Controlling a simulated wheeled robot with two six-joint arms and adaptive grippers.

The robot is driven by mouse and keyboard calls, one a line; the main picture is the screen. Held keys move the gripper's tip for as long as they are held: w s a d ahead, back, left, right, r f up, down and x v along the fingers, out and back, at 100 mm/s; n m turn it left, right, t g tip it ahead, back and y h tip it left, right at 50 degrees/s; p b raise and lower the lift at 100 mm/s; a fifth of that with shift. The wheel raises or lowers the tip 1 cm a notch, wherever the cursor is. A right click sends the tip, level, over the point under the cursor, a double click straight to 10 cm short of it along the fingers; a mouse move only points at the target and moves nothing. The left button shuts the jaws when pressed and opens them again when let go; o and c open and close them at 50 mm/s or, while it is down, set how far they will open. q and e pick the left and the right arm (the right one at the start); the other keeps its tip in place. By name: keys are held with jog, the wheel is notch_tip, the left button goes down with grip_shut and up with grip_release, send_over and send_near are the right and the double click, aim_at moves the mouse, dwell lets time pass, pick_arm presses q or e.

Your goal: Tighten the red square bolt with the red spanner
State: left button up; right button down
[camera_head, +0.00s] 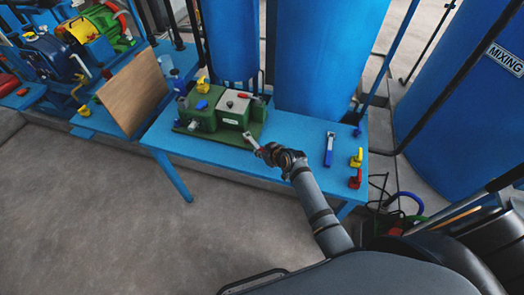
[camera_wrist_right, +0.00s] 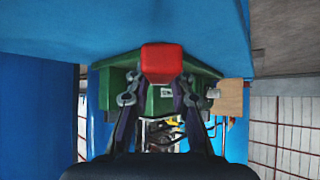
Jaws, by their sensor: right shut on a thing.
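My right gripper (camera_head: 266,154) is shut on the red spanner (camera_head: 256,147) at the front edge of the blue table. The spanner's pale head points up and left toward the green machine's base. In the right wrist view, a red block-shaped end of the spanner (camera_wrist_right: 162,62) shows between the fingertips of my right gripper (camera_wrist_right: 160,82), with the green machine (camera_wrist_right: 112,88) behind it. The red square bolt cannot be made out clearly. Whether the spanner touches it cannot be told. My left gripper is not in view.
The green machine (camera_head: 204,122) with a pale box (camera_head: 232,110) stands on the blue table (camera_head: 295,132). A blue spanner (camera_head: 329,150) and yellow and red pieces (camera_head: 356,160) lie to the right. A brown board (camera_head: 134,92) leans at the left. Blue tanks stand behind.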

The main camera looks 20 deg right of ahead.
jog(key=shift+f+b, duration=0.9)
jog(key=shift+f, duration=0.3)
jog(key=c, duration=1.1)
grip_release()
jog(key=v, duration=1.2)
